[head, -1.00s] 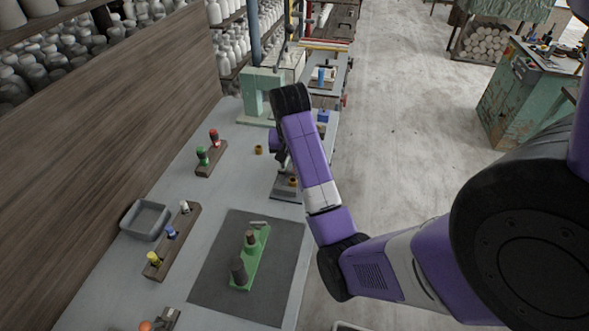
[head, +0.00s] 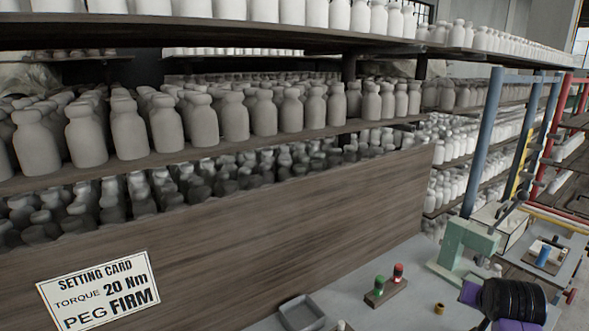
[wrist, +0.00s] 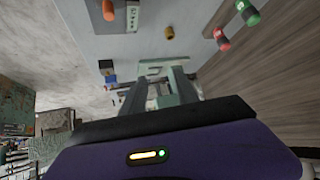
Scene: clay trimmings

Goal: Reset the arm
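My gripper (wrist: 160,78) shows in the wrist view as two dark fingers standing apart with nothing held between them. The pale green press shows beyond them. In the head view only a black joint and purple links of my arm show at the lower right, near the press (head: 468,245); the fingers are hidden there. A setting card (head: 98,290) on the wooden panel reads "TORQUE 20 Nm" and "PEG FIRM".
Red (head: 398,272) and green (head: 379,284) pegs stand in a wooden holder on the grey bench. A grey tray (head: 301,314) is at the bottom edge. Shelves of bottles (head: 130,125) rise behind the panel (head: 250,225).

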